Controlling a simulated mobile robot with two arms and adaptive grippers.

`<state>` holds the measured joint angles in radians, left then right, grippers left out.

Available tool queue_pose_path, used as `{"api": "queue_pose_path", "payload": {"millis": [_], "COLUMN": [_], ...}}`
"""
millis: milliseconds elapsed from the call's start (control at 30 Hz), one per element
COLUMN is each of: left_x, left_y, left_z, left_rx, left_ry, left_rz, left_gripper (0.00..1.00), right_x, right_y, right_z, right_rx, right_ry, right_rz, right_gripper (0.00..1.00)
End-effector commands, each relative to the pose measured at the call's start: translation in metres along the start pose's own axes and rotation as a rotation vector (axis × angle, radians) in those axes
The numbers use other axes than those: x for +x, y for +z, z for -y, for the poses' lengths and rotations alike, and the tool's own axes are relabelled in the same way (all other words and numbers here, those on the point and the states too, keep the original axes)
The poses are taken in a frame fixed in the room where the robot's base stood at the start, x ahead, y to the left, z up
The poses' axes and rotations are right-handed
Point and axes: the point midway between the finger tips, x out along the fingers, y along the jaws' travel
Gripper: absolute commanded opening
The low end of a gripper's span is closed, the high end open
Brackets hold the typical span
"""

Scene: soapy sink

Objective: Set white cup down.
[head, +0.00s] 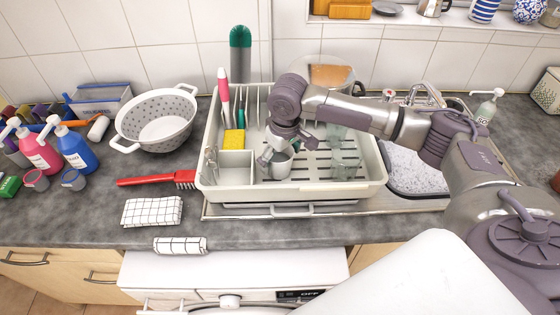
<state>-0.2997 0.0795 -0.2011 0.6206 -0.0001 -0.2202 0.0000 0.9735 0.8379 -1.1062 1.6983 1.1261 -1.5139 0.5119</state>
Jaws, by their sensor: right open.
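A small white cup (282,166) stands in the white dish rack (330,196), just right of the rack's cutlery compartment. My right gripper (268,158) reaches down into the rack from above, right at the cup. Its jaws are open, with a finger at the cup's left side; I cannot tell whether it touches the cup. The gripper and wrist hide part of the cup's top. My left gripper is out of view.
Glasses (345,155) stand in the rack to the right of the cup. A yellow sponge (234,142) and a pink-handled brush (223,85) are at the rack's left. A red brush (150,181), a colander (157,122) and a checked cloth (152,212) lie left of the rack.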

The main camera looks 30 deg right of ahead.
Motion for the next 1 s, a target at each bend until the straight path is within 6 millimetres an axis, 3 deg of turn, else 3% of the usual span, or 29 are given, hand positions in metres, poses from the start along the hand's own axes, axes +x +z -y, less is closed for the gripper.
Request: {"api": "queue_pose_path", "payload": {"millis": [300, 500, 700, 1000], "left_x": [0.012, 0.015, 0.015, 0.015], "left_y": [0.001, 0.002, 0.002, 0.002], "left_z": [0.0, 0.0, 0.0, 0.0], "left_rx": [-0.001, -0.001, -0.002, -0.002], "left_ry": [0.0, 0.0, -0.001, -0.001], "left_rz": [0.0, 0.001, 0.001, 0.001], "left_gripper": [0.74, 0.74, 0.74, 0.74], "right_x": [-0.068, -0.098, -0.108, -0.108], "right_y": [-0.001, -0.001, 0.0, 0.0], "right_z": [0.0, 0.0, 0.0, 0.0], "right_rx": [0.0, 0.0, 0.0, 0.0], "right_ry": [0.0, 0.001, 0.0, 0.0], "right_rz": [-0.006, -0.003, 0.0, 0.0], "right_gripper": [1.0, 1.0, 1.0, 1.0]}}
